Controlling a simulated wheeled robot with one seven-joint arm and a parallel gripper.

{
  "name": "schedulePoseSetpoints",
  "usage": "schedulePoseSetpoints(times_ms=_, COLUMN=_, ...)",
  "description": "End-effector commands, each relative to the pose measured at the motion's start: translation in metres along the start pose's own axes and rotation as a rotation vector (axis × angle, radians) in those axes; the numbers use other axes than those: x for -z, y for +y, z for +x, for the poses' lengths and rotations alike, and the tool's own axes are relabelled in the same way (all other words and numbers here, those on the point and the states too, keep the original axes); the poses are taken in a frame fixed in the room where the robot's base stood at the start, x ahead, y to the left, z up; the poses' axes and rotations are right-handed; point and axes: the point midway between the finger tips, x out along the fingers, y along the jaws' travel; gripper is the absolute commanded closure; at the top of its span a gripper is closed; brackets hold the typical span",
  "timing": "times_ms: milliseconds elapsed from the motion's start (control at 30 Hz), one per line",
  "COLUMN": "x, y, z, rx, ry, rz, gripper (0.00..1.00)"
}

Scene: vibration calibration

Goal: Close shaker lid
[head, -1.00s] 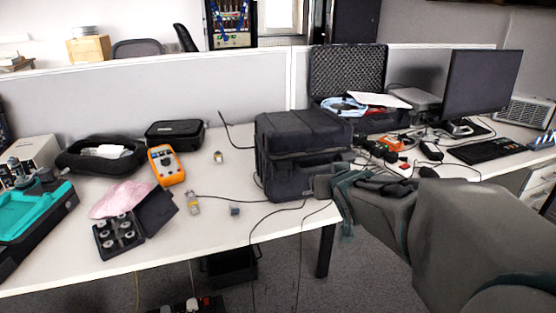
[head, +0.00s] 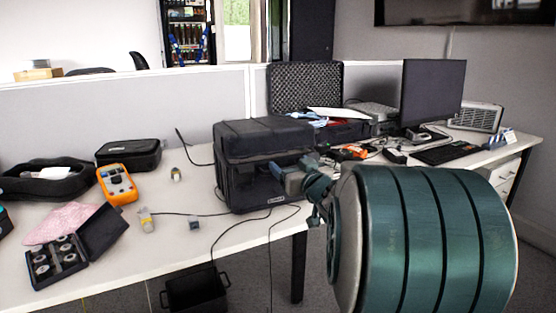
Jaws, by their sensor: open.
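The shaker is a black hard case (head: 238,188) on the white desk, near its front edge. Its lid (head: 262,140) is down over the body; a dark seam shows between them, and I cannot tell whether it is fully shut or latched. My gripper (head: 283,178) is at the front right of the case, just below the lid's edge. It looks open and holds nothing I can see. Whether it touches the case is unclear. My arm hides part of the desk to the right.
An orange multimeter (head: 117,184), a black pouch (head: 128,154) and an open box of round parts (head: 58,262) lie to the left. Behind stands an open foam-lined case (head: 305,88). A monitor (head: 433,95) stands at right. Cables hang over the front edge.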

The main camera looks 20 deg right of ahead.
Motion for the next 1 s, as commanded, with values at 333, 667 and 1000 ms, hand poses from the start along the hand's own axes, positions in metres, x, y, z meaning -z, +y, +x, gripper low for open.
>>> schedulePoseSetpoints(times_ms=333, x=-0.001, y=0.000, z=0.061, rx=0.000, ry=0.000, rz=-0.001, gripper=0.24)
schedulePoseSetpoints(times_ms=667, x=0.000, y=0.000, z=0.072, rx=-0.001, ry=0.000, rz=0.000, gripper=0.24)
schedulePoseSetpoints(times_ms=1000, x=0.000, y=0.000, z=0.072, rx=-0.001, ry=0.000, rz=0.000, gripper=0.79)
